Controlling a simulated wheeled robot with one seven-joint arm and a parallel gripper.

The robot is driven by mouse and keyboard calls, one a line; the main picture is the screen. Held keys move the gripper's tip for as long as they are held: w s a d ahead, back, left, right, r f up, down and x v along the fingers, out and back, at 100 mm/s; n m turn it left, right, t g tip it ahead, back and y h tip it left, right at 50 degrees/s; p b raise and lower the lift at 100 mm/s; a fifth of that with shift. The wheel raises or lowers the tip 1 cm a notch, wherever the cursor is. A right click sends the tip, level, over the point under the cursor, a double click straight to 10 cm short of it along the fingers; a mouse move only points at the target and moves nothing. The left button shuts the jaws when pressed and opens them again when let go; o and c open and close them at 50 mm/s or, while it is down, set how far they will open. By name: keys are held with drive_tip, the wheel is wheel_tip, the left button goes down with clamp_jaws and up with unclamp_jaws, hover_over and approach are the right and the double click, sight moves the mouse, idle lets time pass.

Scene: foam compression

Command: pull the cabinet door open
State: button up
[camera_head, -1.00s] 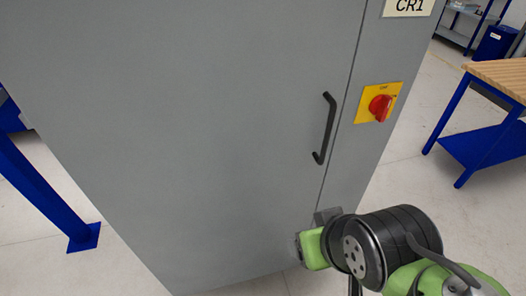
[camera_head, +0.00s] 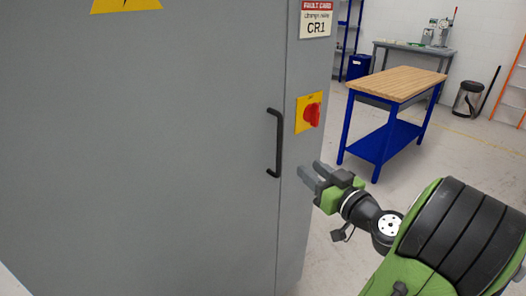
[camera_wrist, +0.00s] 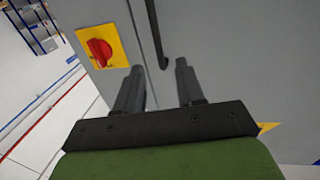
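The grey cabinet door (camera_head: 150,150) fills the left of the head view and looks shut, with a thin seam at its right edge. Its black vertical bar handle (camera_head: 279,142) is near that seam. My gripper (camera_head: 309,172) is just right of the handle's lower end, apart from it in the picture, with its two fingers spread and nothing between them. In the wrist view my gripper (camera_wrist: 157,80) shows both fingers apart, and the handle (camera_wrist: 156,35) runs down from the top edge to end above the gap between them.
A red rotary switch on a yellow plate (camera_head: 301,119) sits right of the handle and shows close to one finger in the wrist view (camera_wrist: 119,39). A wooden-topped blue workbench (camera_head: 398,82) stands behind to the right. Open floor (camera_head: 420,165) lies between.

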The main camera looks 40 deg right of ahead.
sight(281, 142)
drive_tip(key=w+d+p, duration=0.1)
drive_tip(key=w, duration=0.4)
drive_tip(key=w+d+p, duration=0.1)
drive_tip(key=w+p, duration=0.1)
drive_tip(key=w, duration=0.3)
drive_tip(key=w+d+p, duration=0.1)
drive_tip(key=w, duration=0.4)
drive_tip(key=shift+w+d, duration=0.1)
drive_tip(key=shift+w, duration=0.2)
drive_tip(key=shift+c, duration=0.3)
clamp_jaws()
